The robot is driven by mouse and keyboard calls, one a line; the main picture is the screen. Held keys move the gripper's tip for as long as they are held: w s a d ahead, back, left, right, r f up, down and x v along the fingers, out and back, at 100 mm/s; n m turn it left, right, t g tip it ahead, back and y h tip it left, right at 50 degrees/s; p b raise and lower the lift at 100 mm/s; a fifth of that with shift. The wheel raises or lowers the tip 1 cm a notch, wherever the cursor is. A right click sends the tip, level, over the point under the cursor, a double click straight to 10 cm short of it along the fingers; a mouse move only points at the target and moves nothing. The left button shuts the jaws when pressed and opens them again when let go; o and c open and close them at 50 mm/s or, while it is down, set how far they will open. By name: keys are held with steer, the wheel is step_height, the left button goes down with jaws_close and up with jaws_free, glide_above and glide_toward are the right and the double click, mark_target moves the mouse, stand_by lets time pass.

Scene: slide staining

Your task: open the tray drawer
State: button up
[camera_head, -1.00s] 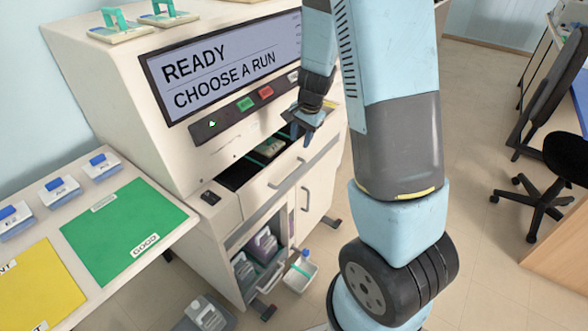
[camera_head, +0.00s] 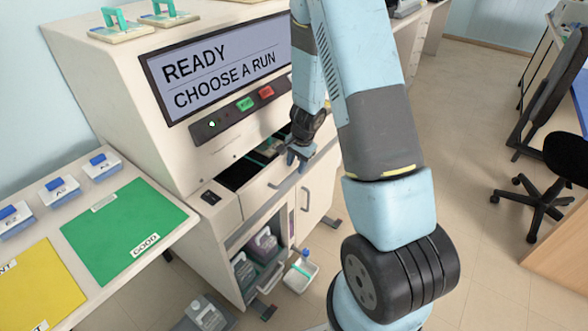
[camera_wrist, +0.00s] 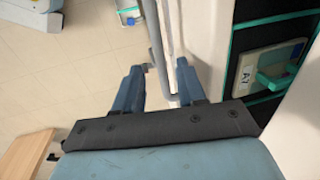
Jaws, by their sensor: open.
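The tray drawer (camera_head: 262,190) in the front of the white machine stands partly open, with a dark gap behind its front panel. Its grey bar handle (camera_head: 288,182) shows below my gripper (camera_head: 297,158) in the head view. In the wrist view the handle (camera_wrist: 166,40) runs between the two blue fingers of my gripper (camera_wrist: 158,66), which are open. A tray (camera_wrist: 266,70) labelled A7 with a teal grip lies inside the drawer. My gripper hides part of the drawer's far end.
The machine's screen (camera_head: 220,65) reads READY, CHOOSE A RUN. Below the drawer is an open shelf with bottles (camera_head: 264,243) and a cupboard door (camera_head: 315,195). A table with a green mat (camera_head: 130,230) stands left.

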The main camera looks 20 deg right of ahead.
steer(key=shift+w+a+f, duration=0.1)
steer(key=shift+f, duration=0.6)
steer(key=shift+w+a+f, duration=0.1)
steer(key=shift+f, duration=0.55)
steer(key=shift+c, duration=0.4)
jaws_close()
